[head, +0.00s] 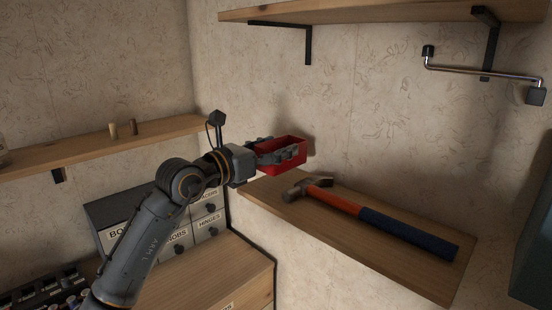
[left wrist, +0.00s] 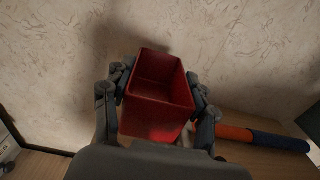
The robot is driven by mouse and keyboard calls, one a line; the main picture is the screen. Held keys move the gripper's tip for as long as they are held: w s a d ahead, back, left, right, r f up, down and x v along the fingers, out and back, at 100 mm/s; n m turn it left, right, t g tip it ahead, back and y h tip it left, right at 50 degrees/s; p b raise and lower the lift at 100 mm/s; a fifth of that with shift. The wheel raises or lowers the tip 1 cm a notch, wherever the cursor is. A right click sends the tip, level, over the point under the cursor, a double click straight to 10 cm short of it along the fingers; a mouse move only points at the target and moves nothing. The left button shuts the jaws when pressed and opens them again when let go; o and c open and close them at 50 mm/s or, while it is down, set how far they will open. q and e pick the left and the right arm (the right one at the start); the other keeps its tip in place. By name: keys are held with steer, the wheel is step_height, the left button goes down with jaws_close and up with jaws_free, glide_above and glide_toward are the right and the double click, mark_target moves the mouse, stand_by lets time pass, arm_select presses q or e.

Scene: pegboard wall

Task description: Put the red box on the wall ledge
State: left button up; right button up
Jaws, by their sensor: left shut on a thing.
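The red box (head: 284,156) is an open-topped bin in the middle of the head view. My left gripper (head: 279,152) is shut on it, with fingers on both sides. The left wrist view shows the red box (left wrist: 158,96) empty, between the finger pairs of the left gripper (left wrist: 160,98). The wooden wall ledge (head: 400,271) is below and to the right of the box. The box is at the ledge's far left end; I cannot tell whether it touches the wood. My right gripper is in neither view.
A hammer (head: 340,202) with an orange and blue handle lies along the ledge. A higher shelf (head: 390,12) and a metal rail (head: 480,70) are on the wall above. A drawer cabinet (head: 207,216) stands at the left, under a left shelf (head: 90,147).

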arm_select(q)
steer(key=shift+w+f, duration=0.45)
steer(key=f+p, duration=0.2)
steer(key=f, duration=0.1)
steer(key=shift+w+f, duration=0.1)
steer(key=shift+w, duration=0.1)
steer(key=shift+f, duration=0.15)
steer(key=shift+f, duration=0.1)
steer(key=shift+f+b, duration=0.15)
steer(key=shift+b, duration=0.15)
steer(key=o, duration=1.2)
